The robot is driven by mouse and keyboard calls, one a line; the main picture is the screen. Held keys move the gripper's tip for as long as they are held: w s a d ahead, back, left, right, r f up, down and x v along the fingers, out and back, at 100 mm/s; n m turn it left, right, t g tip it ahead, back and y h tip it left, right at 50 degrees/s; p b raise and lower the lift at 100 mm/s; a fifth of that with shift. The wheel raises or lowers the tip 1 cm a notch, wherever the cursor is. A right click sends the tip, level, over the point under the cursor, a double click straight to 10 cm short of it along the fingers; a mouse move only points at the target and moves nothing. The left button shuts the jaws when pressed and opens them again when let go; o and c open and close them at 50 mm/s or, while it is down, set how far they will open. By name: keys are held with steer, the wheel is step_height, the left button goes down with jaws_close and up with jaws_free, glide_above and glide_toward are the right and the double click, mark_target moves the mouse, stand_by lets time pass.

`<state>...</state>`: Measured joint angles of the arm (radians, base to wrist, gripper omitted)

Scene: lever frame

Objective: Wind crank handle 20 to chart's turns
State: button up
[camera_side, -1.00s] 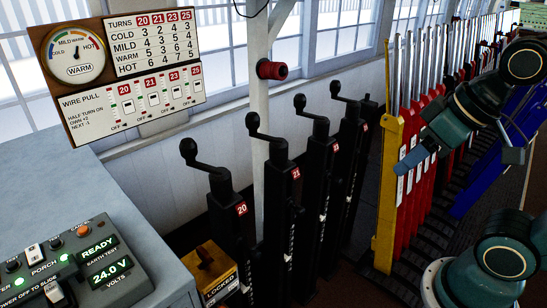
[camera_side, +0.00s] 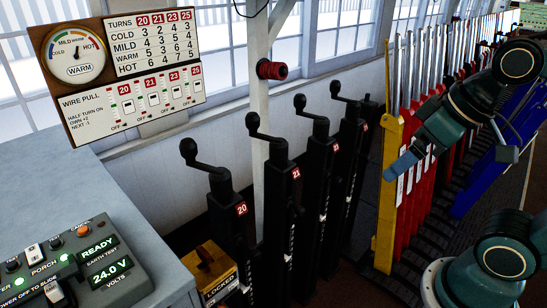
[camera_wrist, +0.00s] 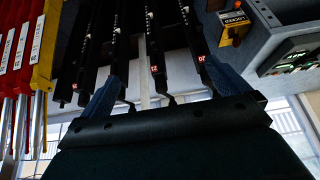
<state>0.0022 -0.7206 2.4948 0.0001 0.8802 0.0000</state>
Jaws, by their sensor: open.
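Crank handle 20 (camera_side: 203,163) is black, on a black post with a red 20 label (camera_side: 241,209), leftmost of the crank row. Its knob points up to the left. The 20 label also shows in the wrist view (camera_wrist: 201,59). The turns chart (camera_side: 155,43) hangs at upper left with Cold, Mild, Warm and Hot rows; its small digits are hard to read surely. The dial (camera_side: 75,54) beside it has a WARM plate. My gripper (camera_side: 403,164) is open and empty, well right of crank 20, before the yellow and red levers. Its spread blue fingers show in the wrist view (camera_wrist: 165,88).
Cranks 21 (camera_side: 268,138), 23 (camera_side: 313,117) and 25 (camera_side: 345,94) stand between my gripper and crank 20. A yellow lever post (camera_side: 386,200) stands near the gripper. A yellow LOCKED box (camera_side: 212,272) sits by crank 20's foot. A wooden-framed wire pull panel (camera_side: 135,101) hangs above.

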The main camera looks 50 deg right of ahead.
steer(key=w+d+f+m+g, duration=0.1)
steer(key=w+d+f+g, duration=0.15)
steer(key=w+f, duration=1.7)
steer(key=s+f+x, duration=0.1)
steer(key=s+x, duration=0.1)
steer(key=x, duration=1.6)
steer(key=s+a+f+n+t+y, duration=0.3)
steer(key=s+a+f+t, duration=0.4)
steer(key=a+f, duration=0.3)
steer(key=shift+a+f+n+t+y, duration=0.3)
steer(key=shift+a+n+t, duration=0.4)
steer(key=shift+a, duration=0.55)
steer(key=x, duration=1)
steer(key=shift+s+d+r, duration=0.1)
steer(key=shift+s+d, duration=0.05)
steer(key=shift+s, duration=0.1)
